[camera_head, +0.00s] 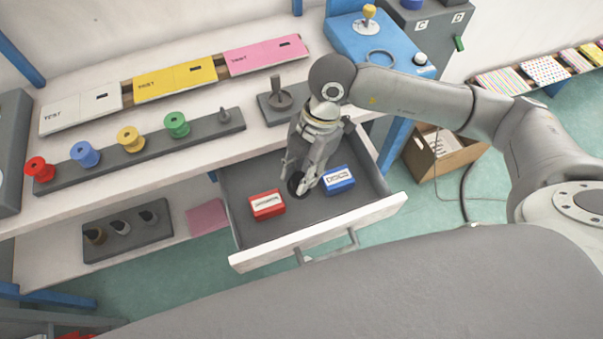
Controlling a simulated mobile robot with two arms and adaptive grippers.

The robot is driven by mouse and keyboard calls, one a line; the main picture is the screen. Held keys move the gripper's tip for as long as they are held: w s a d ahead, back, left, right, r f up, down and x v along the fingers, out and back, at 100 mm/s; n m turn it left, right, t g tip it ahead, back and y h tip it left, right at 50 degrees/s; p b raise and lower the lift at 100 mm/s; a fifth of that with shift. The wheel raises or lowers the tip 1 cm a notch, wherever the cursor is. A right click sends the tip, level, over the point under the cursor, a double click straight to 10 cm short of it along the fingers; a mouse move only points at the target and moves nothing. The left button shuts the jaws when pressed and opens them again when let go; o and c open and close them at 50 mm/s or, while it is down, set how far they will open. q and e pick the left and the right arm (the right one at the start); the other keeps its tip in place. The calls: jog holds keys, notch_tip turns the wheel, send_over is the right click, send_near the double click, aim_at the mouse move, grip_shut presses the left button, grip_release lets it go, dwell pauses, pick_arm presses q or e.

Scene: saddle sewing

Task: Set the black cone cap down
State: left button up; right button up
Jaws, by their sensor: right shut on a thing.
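The black cone cap (296,184) is between the fingertips of my right gripper (299,186), which points down into the open drawer (318,233). My right gripper is shut on the cap. The cap is low over the drawer floor, between a red box (267,205) on the left and a blue box (338,180) on the right. I cannot tell whether the cap touches the drawer floor. The gripper fingers hide part of the cap. My left gripper does not show.
Red, blue, yellow and green spools stand on a grey rack (203,131) on the table. A grey stand (280,99) sits behind the drawer. A lower shelf holds a dark tray (127,230) with several small caps. A cardboard box (440,160) is on the floor at right.

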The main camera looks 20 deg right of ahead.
jog(key=shift+w+d+f, duration=0.25)
jog(key=shift+w+f, duration=0.4)
jog(key=shift+f, duration=0.3)
notch_tip(320, 180, down, 3)
jog(key=shift+w+d+p, duration=0.1)
jog(key=shift+p, duration=0.35)
jog(key=shift+f, duration=0.25)
jog(key=o, duration=0.9)
jog(key=shift+o, duration=0.2)
jog(key=shift+r, duration=0.15)
jog(key=b+v, duration=0.1)
jog(key=v, duration=1.1)
